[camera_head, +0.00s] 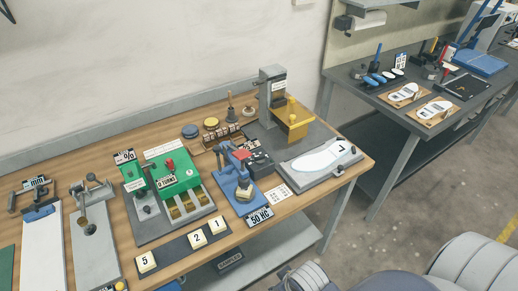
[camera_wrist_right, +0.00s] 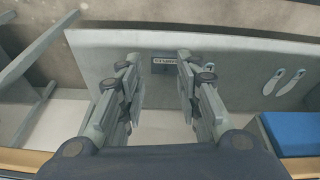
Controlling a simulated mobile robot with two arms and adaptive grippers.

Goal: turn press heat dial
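A grey upright press (camera_head: 272,92) with a yellow plate (camera_head: 291,122) stands at the back right of the wooden bench. The press is not seen in that view. My left gripper is not in view.
A green machine (camera_head: 176,172) with a red knob stands left of the blue device. Number tiles (camera_head: 197,238) lie along the front. A white insole (camera_head: 322,159) lies on a grey plate at the right end.

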